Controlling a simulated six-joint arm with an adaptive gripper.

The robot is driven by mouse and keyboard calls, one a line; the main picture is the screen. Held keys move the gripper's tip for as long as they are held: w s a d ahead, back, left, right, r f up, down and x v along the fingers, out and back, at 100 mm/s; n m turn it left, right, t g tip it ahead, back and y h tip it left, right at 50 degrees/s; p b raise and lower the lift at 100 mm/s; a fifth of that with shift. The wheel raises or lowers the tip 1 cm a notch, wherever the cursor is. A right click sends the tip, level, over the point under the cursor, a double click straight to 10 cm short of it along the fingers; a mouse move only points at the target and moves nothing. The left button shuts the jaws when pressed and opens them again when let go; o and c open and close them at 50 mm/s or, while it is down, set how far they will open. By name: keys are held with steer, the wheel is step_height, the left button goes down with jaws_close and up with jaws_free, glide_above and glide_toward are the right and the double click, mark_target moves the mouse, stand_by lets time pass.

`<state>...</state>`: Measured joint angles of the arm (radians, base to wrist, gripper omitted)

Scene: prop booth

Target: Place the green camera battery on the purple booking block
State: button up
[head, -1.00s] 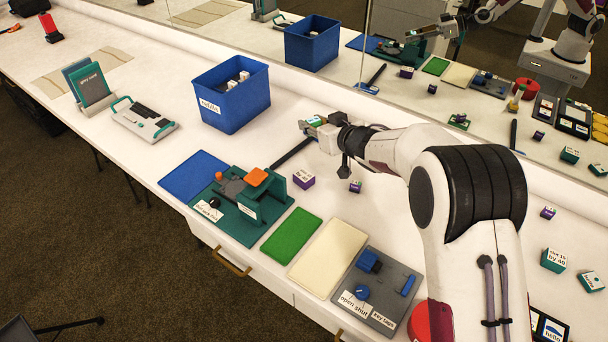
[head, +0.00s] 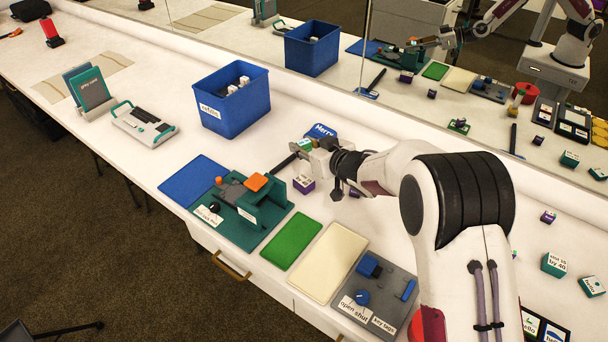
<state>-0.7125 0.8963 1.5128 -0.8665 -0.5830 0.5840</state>
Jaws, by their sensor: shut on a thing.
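My gripper (head: 299,148) is shut on a small green piece, the green camera battery (head: 304,142), which is partly hidden by the fingers. It is held above the table, just above and behind the purple booking block (head: 303,185) in the head view, with the two apart. The purple block has a white label on its front and sits on the white table, right of the teal fixture. A smaller purple block (head: 354,192) lies to its right, partly behind my wrist.
A blue bin (head: 233,112) with small items stands back left. A teal fixture (head: 250,207), green mat (head: 291,241) and cream mat (head: 335,262) lie in front.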

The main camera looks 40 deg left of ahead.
glide_above(304, 180)
steer(key=shift+f, duration=2.75)
steer(key=shift+f, duration=1.9)
steer(key=shift+f, duration=0.15)
steer(key=o, duration=1.1)
steer(key=shift+s+d+r, duration=0.15)
steer(key=shift+d+r, duration=0.25)
steer(key=shift+d, duration=0.05)
steer(key=shift+v, duration=5.4)
